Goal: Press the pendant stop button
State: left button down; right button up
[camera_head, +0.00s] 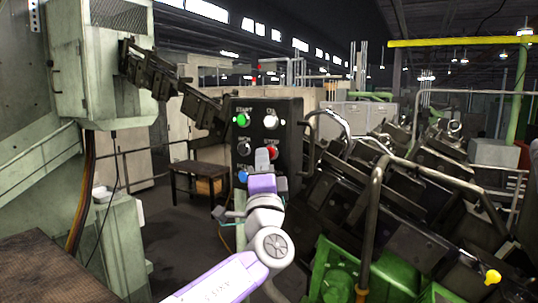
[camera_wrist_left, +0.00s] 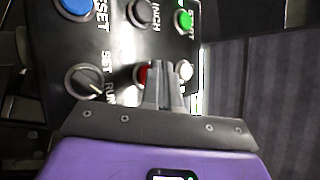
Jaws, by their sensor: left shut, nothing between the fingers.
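The black pendant (camera_head: 284,122) hangs upright in the middle of the head view. Its red stop button (camera_head: 273,151) is on the right column, below the white button, partly hidden by my gripper. My left gripper (camera_head: 262,154) is shut and empty, its fingertips overlapping the left side of the red button. In the left wrist view the pendant face appears turned, and the red button (camera_wrist_left: 143,74) shows just beside the shut fingers (camera_wrist_left: 165,78), partly covered by them. I cannot tell whether the fingertips touch it. My right gripper is not in view.
Close by on the pendant are a green start button (camera_head: 241,119), a white button (camera_head: 270,121), a black inch button (camera_head: 243,149), a blue reset button (camera_head: 243,176) and a set/run selector (camera_wrist_left: 84,82). Dark machinery and bent rails (camera_head: 372,205) stand to the right.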

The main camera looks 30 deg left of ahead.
pick_arm(q)
jog(key=shift+w, duration=0.4)
dwell(0.6)
jog(key=shift+s, duration=0.1)
jog(key=shift+s+b, duration=0.75)
jog(key=shift+b, duration=0.05)
jog(key=shift+s+a+b, duration=0.2)
jog(key=shift+s+b, duration=1.3)
jog(key=shift+s, duration=1)
